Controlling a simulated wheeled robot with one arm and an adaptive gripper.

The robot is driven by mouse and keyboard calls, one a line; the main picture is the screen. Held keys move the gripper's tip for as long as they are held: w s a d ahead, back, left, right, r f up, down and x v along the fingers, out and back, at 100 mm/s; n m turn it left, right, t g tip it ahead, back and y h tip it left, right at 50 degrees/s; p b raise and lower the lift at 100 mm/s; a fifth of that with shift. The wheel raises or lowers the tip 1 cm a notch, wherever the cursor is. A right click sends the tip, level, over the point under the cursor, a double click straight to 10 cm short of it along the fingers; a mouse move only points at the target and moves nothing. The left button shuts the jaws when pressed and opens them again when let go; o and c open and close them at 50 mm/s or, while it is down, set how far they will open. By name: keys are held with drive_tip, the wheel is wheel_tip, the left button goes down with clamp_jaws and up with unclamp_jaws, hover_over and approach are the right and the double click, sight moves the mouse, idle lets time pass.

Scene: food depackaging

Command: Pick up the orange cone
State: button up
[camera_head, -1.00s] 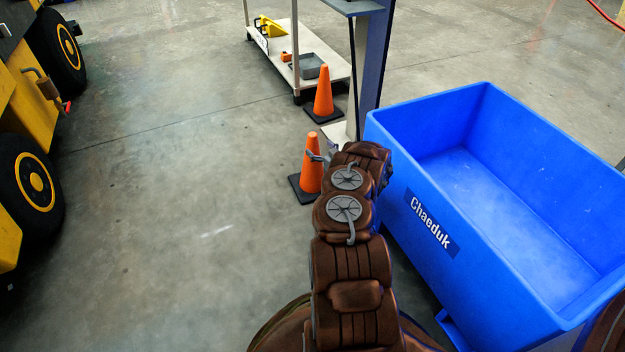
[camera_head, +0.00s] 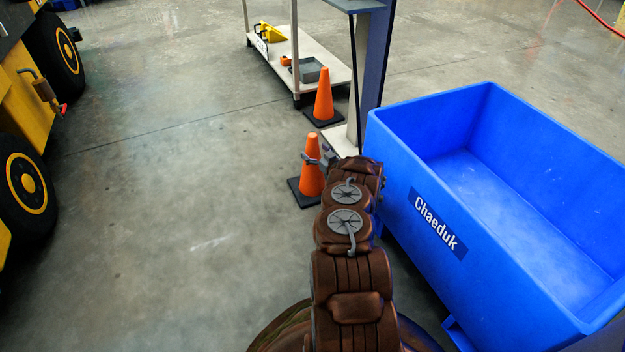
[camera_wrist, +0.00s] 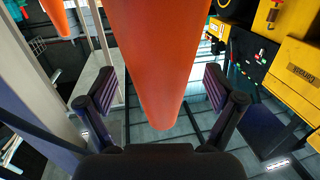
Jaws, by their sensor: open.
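Two orange cones with dark square bases stand upright on the floor. The nearer cone (camera_head: 312,181) is just beyond the end of my arm in the head view. The farther cone (camera_head: 323,95) is beside the low cart. My gripper (camera_head: 318,160) is at the upper part of the nearer cone. In the wrist view an orange cone (camera_wrist: 162,60) fills the middle, between the two spread fingers of my gripper (camera_wrist: 160,98). A gap shows between each finger and the cone. Part of the other cone (camera_wrist: 56,15) shows at the upper left.
A large blue bin (camera_head: 400,200) stands close on the right of my arm. A blue-grey post (camera_head: 373,70) and a low cart (camera_head: 335,72) are behind the cones. A yellow vehicle (camera_head: 35,100) is at left. The floor between is clear.

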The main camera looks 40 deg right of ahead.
drive_tip(key=shift+w, duration=0.65)
clamp_jaws()
idle(0.4)
